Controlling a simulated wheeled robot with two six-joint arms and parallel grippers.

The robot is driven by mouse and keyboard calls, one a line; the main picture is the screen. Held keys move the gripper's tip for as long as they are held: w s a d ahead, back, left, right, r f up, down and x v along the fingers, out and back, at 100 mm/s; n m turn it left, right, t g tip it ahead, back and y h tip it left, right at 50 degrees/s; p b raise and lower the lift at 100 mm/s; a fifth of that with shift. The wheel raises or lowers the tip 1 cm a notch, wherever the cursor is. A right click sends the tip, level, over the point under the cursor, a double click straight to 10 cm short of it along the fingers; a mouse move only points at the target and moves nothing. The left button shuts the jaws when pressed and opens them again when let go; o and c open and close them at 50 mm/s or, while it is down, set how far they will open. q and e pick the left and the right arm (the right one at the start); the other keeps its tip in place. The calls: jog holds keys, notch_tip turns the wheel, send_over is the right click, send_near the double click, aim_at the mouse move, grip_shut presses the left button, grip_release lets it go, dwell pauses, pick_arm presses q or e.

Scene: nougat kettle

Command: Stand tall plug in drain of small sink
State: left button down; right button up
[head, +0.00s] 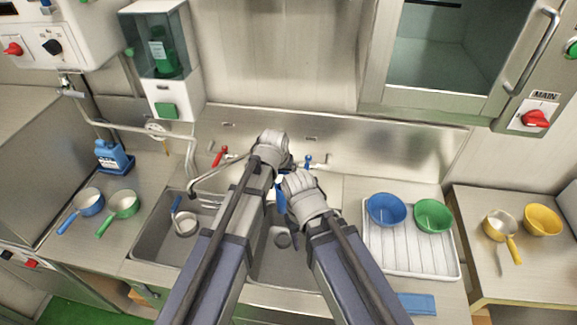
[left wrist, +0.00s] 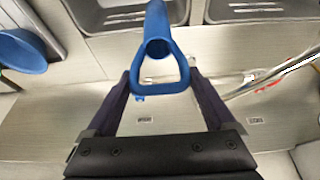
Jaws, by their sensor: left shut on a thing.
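The tall plug (left wrist: 158,35) is blue with a triangular loop handle. My left gripper (left wrist: 159,74) is shut on the loop, one finger at each side, in the left wrist view. In the head view a blue strip of the plug (head: 280,196) shows between my arms; my left gripper (head: 279,176) is mostly hidden there. The sink has a left basin (head: 150,240) and a right basin (head: 262,268), the right one largely covered by my arms.
A blue-handled pan (head: 184,223) sits in the left basin. A red tap (head: 219,156) and a blue tap (head: 307,161) stand behind the basins. A blue bowl (head: 387,209) and a green bowl (head: 433,215) rest on a white rack (head: 408,257) at right.

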aim_at(281, 210)
pick_arm(q)
jog(key=shift+s+a+r, duration=0.1)
jog(key=shift+s, duration=0.1)
jog(key=shift+w+f+b, duration=0.15)
jog(key=shift+f+b, duration=1.1)
jog(key=shift+b, duration=0.05)
notch_tip(281, 210, down, 18)
jog(key=b, duration=1.8)
jog(key=shift+f, duration=0.15)
jog(key=shift+f+b, duration=0.55)
jog(key=shift+b, duration=0.15)
grip_release()
jog(key=shift+r, duration=0.15)
jog(key=p+v, duration=0.7)
jog(key=shift+s+r, duration=0.25)
jog(key=shift+r, duration=0.05)
jog(key=shift+f, duration=0.1)
